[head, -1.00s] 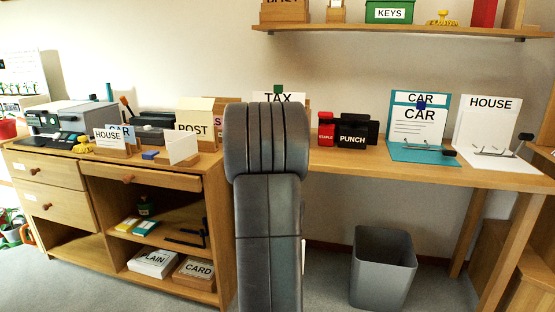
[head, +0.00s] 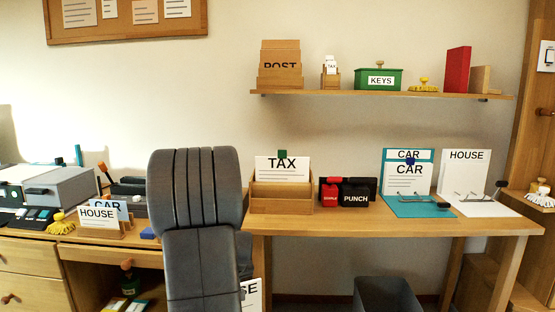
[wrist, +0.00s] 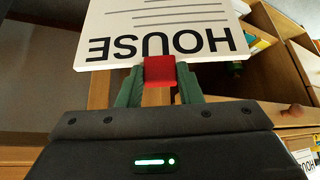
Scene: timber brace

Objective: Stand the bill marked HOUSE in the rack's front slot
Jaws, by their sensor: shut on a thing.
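My gripper (wrist: 158,88) is shut on the red clip (wrist: 159,72) of a white bill marked HOUSE (wrist: 165,30), which reads upside down in the wrist view. In the head view a strip of this bill ending in "SE" (head: 251,294) shows low beside my arm, below the desk top; the gripper itself is hidden there. The wooden rack (head: 281,206) stands on the desk right of my arm. A TAX bill (head: 282,167) with a green clip stands upright toward its back. The front part of the rack shows no bill.
Red and black PUNCH things (head: 356,194) stand right of the rack. Farther right are a teal CAR clipboard (head: 407,208) and a white HOUSE board (head: 466,165). A small HOUSE card (head: 98,215) stands at left. A shelf (head: 380,94) hangs above; a grey bin (head: 388,294) is below.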

